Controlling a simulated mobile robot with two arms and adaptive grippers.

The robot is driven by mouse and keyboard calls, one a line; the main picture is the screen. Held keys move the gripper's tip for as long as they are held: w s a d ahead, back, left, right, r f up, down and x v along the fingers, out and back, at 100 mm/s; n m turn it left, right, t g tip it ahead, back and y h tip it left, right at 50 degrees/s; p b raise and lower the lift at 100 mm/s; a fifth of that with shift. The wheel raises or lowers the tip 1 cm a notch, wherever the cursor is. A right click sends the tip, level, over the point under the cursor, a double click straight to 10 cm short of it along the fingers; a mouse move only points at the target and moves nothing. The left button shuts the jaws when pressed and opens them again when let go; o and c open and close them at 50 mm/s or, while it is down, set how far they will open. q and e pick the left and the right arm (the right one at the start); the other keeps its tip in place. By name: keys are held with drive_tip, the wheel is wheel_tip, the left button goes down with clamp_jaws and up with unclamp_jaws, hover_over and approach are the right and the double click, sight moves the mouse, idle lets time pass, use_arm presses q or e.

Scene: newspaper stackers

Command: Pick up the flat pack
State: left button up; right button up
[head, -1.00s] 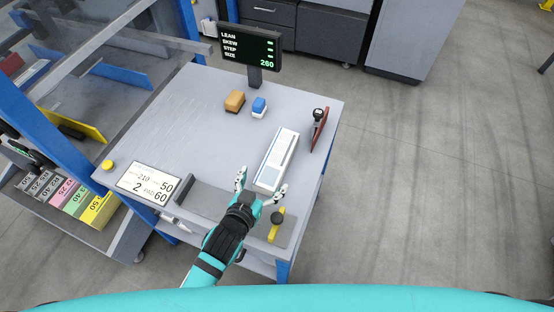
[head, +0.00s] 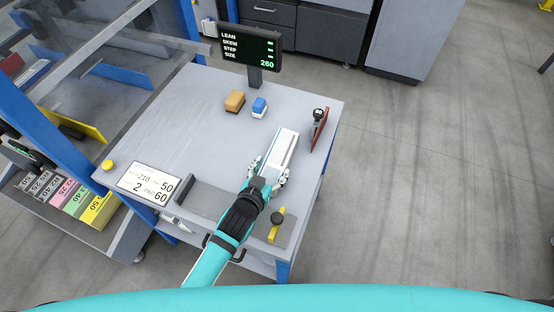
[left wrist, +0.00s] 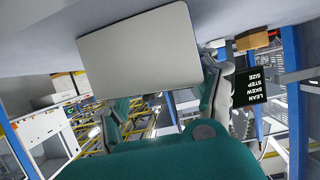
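The flat pack (head: 284,150) is a pale bundle with a printed top, lying flat near the right side of the grey table (head: 165,110). My left gripper (head: 267,174) is at its near end, fingers spread to either side and partly hiding that end. In the left wrist view a plain pale face, which looks like the pack's near end (left wrist: 145,50), fills the upper middle. The left gripper's fingers (left wrist: 165,112) are apart there, one close to the face's right edge. I cannot tell whether they touch it. My right gripper is not in view.
A red-and-black tool (head: 319,130) lies right of the pack. An orange block (head: 235,101) and a blue-and-white block (head: 259,107) sit behind it. A yellow-handled tool (head: 277,226) is near the front edge. A display (head: 250,47) stands at the back. The table's left middle is clear.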

use_arm(q)
drive_tip(key=c, duration=0.7)
drive_tip(key=shift+r, duration=0.2)
